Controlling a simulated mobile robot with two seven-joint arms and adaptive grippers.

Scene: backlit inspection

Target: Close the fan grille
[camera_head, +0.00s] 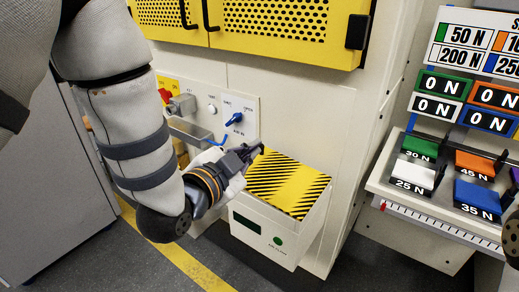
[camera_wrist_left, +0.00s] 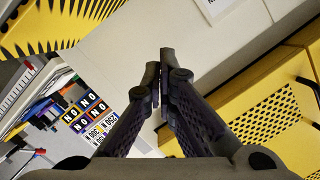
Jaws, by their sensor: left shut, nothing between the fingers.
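Yellow perforated panels with black handles, which look like the fan grille (camera_head: 275,18), are on the cabinet front at the top of the head view. They also show in the left wrist view (camera_wrist_left: 250,118). Their upper part is cut off, and I cannot tell how far they stand open. My left gripper (camera_head: 258,150) is below the panels, by the rear left corner of a striped lid, apart from the grille. In the left wrist view its fingertips (camera_wrist_left: 158,62) are together with nothing between them.
A white box with a yellow-and-black striped lid (camera_head: 290,182) stands against the cabinet below the grille. A blue switch (camera_head: 234,118) is on the panel behind my left gripper. Coloured force buttons (camera_head: 478,195) are at the right. Grey floor is in front.

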